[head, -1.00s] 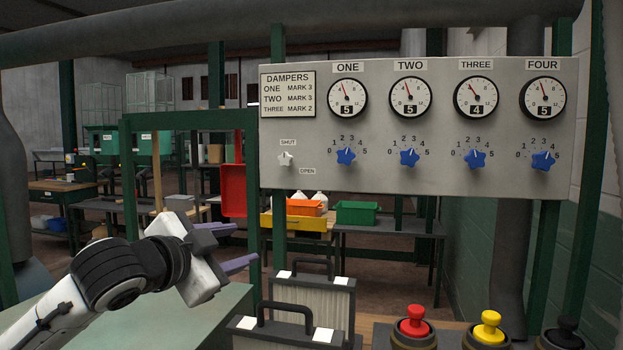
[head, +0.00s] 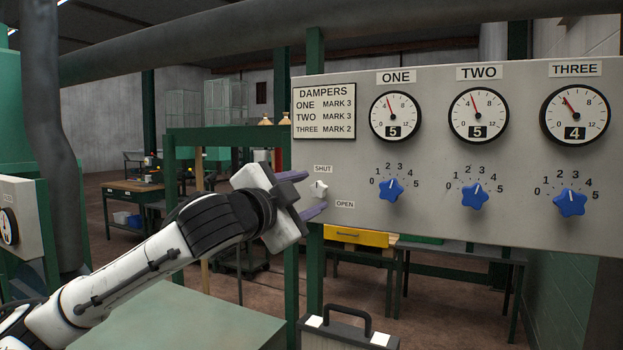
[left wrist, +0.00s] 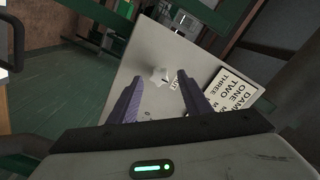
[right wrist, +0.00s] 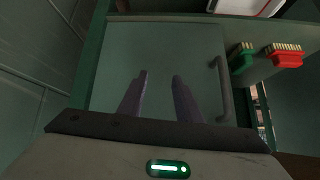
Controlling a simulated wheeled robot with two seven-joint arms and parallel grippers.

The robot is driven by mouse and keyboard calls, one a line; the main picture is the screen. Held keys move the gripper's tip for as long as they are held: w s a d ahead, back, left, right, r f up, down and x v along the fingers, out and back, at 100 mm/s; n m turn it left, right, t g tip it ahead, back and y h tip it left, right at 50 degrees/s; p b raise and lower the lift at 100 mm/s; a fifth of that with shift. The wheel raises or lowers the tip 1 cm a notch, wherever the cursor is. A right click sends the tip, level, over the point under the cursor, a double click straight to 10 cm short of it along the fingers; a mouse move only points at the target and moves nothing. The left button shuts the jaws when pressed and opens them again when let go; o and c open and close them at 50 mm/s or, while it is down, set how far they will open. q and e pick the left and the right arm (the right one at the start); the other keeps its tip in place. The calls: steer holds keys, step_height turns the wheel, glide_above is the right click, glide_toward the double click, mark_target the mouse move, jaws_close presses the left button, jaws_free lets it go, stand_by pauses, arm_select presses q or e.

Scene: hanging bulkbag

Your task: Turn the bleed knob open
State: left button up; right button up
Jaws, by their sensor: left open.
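The bleed knob is a small white knob (head: 319,188) on the left part of the grey panel (head: 440,225), between the SHUT label above and the OPEN label below. Its pointer looks turned up toward SHUT. My left gripper (head: 316,191) is open, its purple fingers spread above and below the knob in the head view. In the left wrist view the knob (left wrist: 160,77) shows between and beyond the fingertips (left wrist: 158,76); I cannot tell whether they touch it. My right gripper (right wrist: 160,76) is open and empty, seen only in the right wrist view, facing a grey-green surface.
Blue star knobs (head: 391,189) under dials and a DAMPERS sign (head: 324,112) are on the same panel. A green post (head: 314,270) stands under the panel's left end. A black-handled case (head: 347,330) is below. Red and green brushes (right wrist: 285,58) show near my right gripper.

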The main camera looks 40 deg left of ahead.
arm_select(q)
steer(key=shift+x, duration=0.8)
steer(key=shift+w, duration=0.15)
arm_select(e)
steer(key=shift+w+d+r, duration=0.1)
steer(key=shift+w+r, duration=0.2)
steer(key=shift+r, duration=0.35)
arm_select(q)
steer(key=shift+c, duration=0.4)
steer(key=c, duration=1)
steer(key=shift+o, duration=0.2)
steer(key=shift+p, duration=0.3)
